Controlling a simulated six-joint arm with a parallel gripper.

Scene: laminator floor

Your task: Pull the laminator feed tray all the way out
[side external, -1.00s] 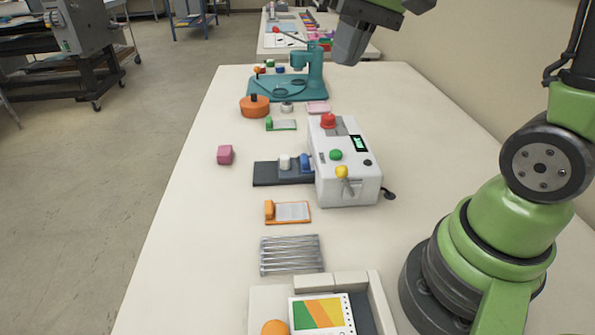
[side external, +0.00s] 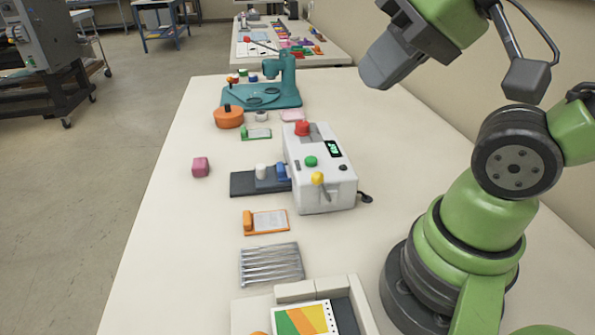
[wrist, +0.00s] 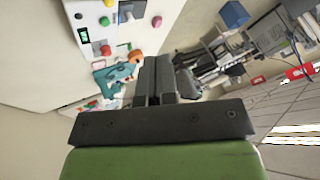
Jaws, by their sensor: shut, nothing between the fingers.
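The white laminator (side external: 318,180) stands on the table with red, green and yellow controls and a small green-lit display. Its dark feed tray (side external: 243,183) extends from its left side and carries a white knob (side external: 261,171) and a blue knob (side external: 281,172). How far the tray is out is hard to tell. My gripper (side external: 374,75) is shut and empty, high up, right of and beyond the laminator in the side view, apart from it. In the wrist view my shut fingers (wrist: 154,78) point into the room, with the laminator (wrist: 93,14) at upper left, partly cut off.
An orange-handled clipboard (side external: 265,221) and metal rods (side external: 271,264) lie in front. A teal press (side external: 275,90) and an orange round object (side external: 228,117) stand behind. The table left of the tray is mostly clear.

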